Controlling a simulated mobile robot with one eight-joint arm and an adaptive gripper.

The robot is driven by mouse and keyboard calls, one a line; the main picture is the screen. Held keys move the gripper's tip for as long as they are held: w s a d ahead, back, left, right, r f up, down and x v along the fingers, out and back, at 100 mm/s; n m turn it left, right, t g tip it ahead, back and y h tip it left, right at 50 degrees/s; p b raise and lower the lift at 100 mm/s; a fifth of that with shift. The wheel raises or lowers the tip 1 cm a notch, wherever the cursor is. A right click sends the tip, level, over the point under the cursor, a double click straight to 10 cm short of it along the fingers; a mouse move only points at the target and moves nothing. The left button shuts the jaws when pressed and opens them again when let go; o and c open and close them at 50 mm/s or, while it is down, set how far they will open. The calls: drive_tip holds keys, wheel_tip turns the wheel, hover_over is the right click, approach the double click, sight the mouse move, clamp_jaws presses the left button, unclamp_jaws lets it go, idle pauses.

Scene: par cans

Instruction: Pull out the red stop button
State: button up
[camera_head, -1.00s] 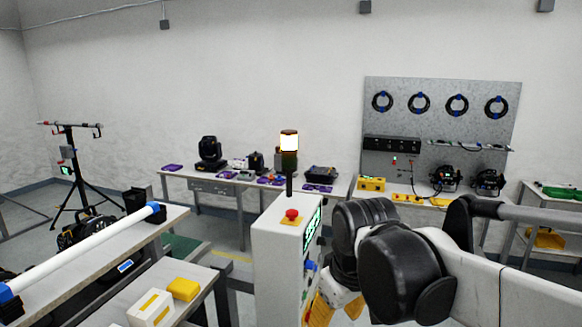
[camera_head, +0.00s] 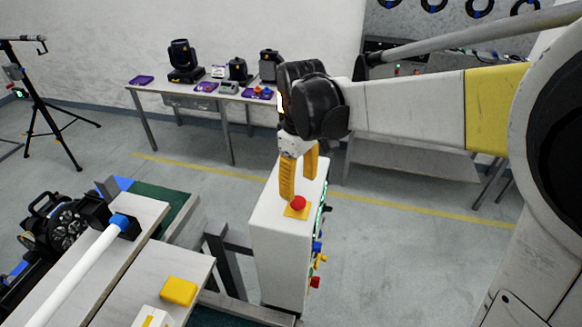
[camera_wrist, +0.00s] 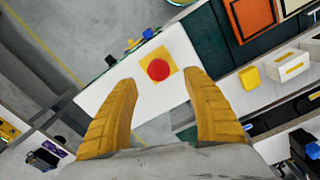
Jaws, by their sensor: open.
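The red stop button (camera_head: 298,202) sits on a yellow plate (camera_head: 291,212) on top of a white control box (camera_head: 275,240). My gripper (camera_head: 299,184) points down over the top of the box with its two yellow fingers apart. In the wrist view the red button (camera_wrist: 159,69) lies ahead of and between the open fingers (camera_wrist: 160,85), with no finger touching it there. In the head view one finger stands just behind the button and the other is farther back to the right. Whether the fingertips touch the box top cannot be told.
Coloured knobs (camera_head: 317,247) line the right side of the box. A table with devices (camera_head: 205,90) stands behind. The floor to the right is clear.

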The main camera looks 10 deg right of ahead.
sight(298, 200)
drive_tip(key=f, duration=0.6)
drive_tip(key=shift+w+f, duration=0.15)
drive_tip(key=shift+w, duration=0.1)
